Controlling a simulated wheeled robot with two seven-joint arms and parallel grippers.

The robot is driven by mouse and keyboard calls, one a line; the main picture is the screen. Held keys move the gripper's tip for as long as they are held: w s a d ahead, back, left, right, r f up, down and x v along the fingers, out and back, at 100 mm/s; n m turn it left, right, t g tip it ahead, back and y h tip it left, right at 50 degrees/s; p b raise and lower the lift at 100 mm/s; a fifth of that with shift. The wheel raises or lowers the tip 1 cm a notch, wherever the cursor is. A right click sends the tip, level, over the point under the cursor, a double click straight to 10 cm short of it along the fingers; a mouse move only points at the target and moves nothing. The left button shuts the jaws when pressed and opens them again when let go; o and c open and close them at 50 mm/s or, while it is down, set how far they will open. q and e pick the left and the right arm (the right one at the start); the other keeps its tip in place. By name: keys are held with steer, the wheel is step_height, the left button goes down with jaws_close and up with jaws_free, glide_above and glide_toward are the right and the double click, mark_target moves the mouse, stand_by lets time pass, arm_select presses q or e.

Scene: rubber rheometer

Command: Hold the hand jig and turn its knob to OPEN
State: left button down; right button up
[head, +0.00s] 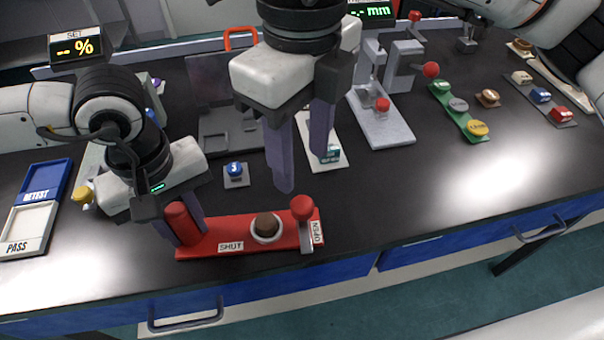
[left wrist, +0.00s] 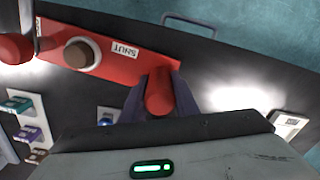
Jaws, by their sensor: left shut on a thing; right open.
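The hand jig (head: 205,250) is a red plate near the table's front edge, with SHUT and OPEN labels. My left gripper (head: 182,226) is shut on its upright red handle (head: 181,219) at the left end; the handle also shows between the fingers in the left wrist view (left wrist: 158,92). A white ring with a brown piece (head: 266,225) sits mid-plate. The red ball knob (head: 302,207) stands on a grey lever at the right end, beside the OPEN label (head: 317,232). My right gripper (head: 303,174) is open and empty, pointing down above and behind the knob, apart from it.
A blue numbered piece on a small pad (head: 235,170) lies behind the jig. A grey stand (head: 385,125) with red knobs and a green strip of buttons (head: 460,110) are further back right. PASS and RETEST trays (head: 28,230) lie left. The table right of the jig is clear.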

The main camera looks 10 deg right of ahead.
step_height(320, 180, up, 3)
steer(key=shift+f, duration=0.15)
arm_select(q)
steer(key=c, duration=1.3)
jaws_free()
steer(key=shift+r, duration=0.15)
